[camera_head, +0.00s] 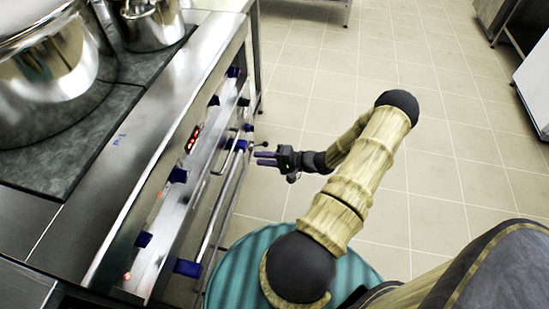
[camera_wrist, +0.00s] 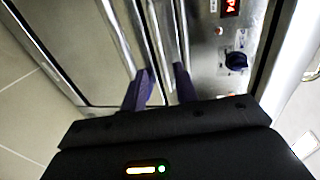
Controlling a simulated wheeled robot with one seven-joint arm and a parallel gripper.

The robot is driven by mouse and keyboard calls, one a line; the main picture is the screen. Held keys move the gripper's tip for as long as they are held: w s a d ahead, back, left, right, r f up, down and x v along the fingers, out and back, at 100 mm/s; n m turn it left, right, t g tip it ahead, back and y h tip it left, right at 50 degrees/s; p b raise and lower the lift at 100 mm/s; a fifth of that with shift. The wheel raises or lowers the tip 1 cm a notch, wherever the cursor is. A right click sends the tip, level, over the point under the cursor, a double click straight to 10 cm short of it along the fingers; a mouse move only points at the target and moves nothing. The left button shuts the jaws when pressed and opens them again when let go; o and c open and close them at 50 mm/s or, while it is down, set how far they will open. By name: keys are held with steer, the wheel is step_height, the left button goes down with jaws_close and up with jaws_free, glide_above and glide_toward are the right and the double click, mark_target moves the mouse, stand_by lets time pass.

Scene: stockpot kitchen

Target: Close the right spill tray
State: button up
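The front of a steel cooking unit (camera_head: 150,165) runs along the left of the head view. Long metal bars (camera_head: 222,215) stick out from its front, below the control strip. I cannot tell which of these parts is the right spill tray, or how far out it is. My gripper (camera_head: 256,158) is beside the far part of this front, with its fingers pointing at it. In the wrist view my gripper (camera_wrist: 162,85) has its two purple fingers apart, with a narrow steel bar (camera_wrist: 158,40) seen beyond and between them. Contact cannot be made out.
Large steel pots (camera_head: 45,75) stand on top. Tiled floor (camera_head: 440,130) on the right is clear.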

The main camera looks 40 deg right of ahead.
steer(key=v, duration=0.4)
steer(key=shift+a, duration=0.1)
stand_by(0.4)
steer(key=s+a+r+n+g+h, duration=0.3)
steer(key=a+r+n+g+h, duration=0.2)
steer(key=a+r, duration=0.6)
steer(key=s+a+r+n+g+h, duration=0.3)
steer(key=a+r+n+g+h, duration=0.2)
steer(key=a+r, duration=0.6)
step_height(320, 180, up, 26)
steer(key=p, duration=2.5)
steer(key=shift+a+p, duration=0.15)
steer(key=shift+p, duration=0.15)
